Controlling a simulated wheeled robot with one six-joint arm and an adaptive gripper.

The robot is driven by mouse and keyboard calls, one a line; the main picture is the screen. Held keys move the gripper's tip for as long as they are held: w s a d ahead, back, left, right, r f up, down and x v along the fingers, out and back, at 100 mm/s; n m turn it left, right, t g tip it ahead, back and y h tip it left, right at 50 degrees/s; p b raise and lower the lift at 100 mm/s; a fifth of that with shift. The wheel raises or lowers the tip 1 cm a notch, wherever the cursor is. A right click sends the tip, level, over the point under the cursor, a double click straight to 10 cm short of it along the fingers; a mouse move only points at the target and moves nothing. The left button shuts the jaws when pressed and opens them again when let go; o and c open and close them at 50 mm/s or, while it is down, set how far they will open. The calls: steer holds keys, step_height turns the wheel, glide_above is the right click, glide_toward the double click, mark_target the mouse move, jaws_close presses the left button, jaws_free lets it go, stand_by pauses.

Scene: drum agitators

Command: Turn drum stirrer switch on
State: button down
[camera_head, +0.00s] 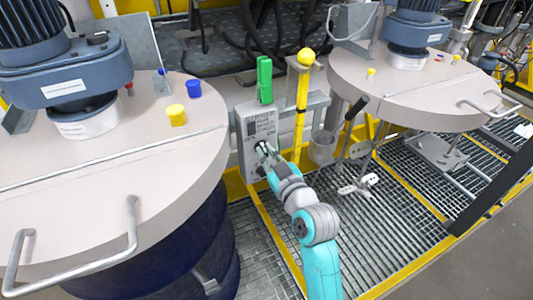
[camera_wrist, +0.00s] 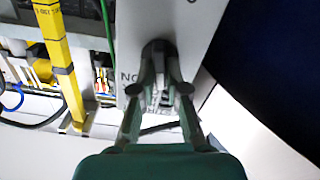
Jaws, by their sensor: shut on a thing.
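The switch panel (camera_head: 258,130) is a light grey plate with printed text, standing upright between the two drums. My gripper (camera_head: 264,149) is at its lower part, at the end of my teal and grey arm. In the wrist view the panel (camera_wrist: 188,30) fills the upper middle, with printed letters beside the gripper. The fingers are shut on the knob. They hide part of it, and I cannot tell which way it points.
A large drum (camera_head: 110,160) with a motor stands at left, and another drum (camera_head: 420,90) at right. Metal grating (camera_head: 400,210) covers the floor.

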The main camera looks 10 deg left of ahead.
steer(key=m, duration=0.5)
steer(key=shift+w+d+m, duration=0.1)
steer(key=shift+m, duration=0.2)
steer(key=m, duration=0.5)
steer(key=shift+d+f, duration=0.1)
stand_by(0.3)
steer(key=c, duration=1.2)
jaws_free()
steer(key=v, duration=1.2)
